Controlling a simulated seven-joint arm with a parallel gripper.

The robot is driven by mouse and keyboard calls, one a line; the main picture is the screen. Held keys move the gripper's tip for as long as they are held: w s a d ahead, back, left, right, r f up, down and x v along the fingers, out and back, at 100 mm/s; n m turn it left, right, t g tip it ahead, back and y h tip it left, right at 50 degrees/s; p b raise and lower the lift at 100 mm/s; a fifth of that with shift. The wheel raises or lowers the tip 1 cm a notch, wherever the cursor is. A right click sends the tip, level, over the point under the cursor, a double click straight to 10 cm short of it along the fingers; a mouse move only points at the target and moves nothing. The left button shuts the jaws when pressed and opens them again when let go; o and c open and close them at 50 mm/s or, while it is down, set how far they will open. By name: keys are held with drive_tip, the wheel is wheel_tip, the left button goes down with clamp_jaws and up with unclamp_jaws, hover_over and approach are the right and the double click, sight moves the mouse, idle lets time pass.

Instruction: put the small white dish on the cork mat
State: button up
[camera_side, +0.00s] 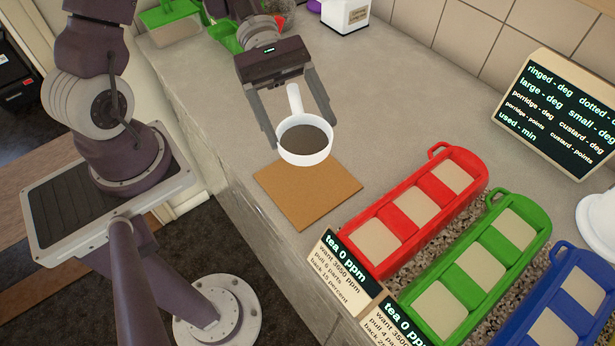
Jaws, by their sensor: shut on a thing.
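The small white dish (306,157) has a long white handle and dark brown contents. My gripper (303,142) is shut on the dish, with one finger at each side of it. The handle points up toward the gripper body. The dish looks upright and overlaps the back edge of the cork mat (310,198) in this view. I cannot tell for sure whether it touches the mat or hangs above it. The mat is a flat brown square on the grey counter, and its front part is bare.
Red (409,213), green (478,274) and blue (560,310) three-part trays stand to the right of the mat. Small tea signs (345,271) stand at their near ends. A text board (560,108) is at the back right. Counter behind the mat is clear.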

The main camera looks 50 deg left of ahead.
sight(301, 170)
drive_tip(key=shift+w+d+n+t, duration=0.1)
drive_tip(key=shift+n+t, duration=0.2)
drive_tip(key=shift+t, duration=0.2)
wheel_tip(301, 170, down, 10)
drive_tip(key=shift+r, duration=0.25)
drive_tip(key=shift+f, duration=0.15)
drive_tip(key=o, duration=1.6)
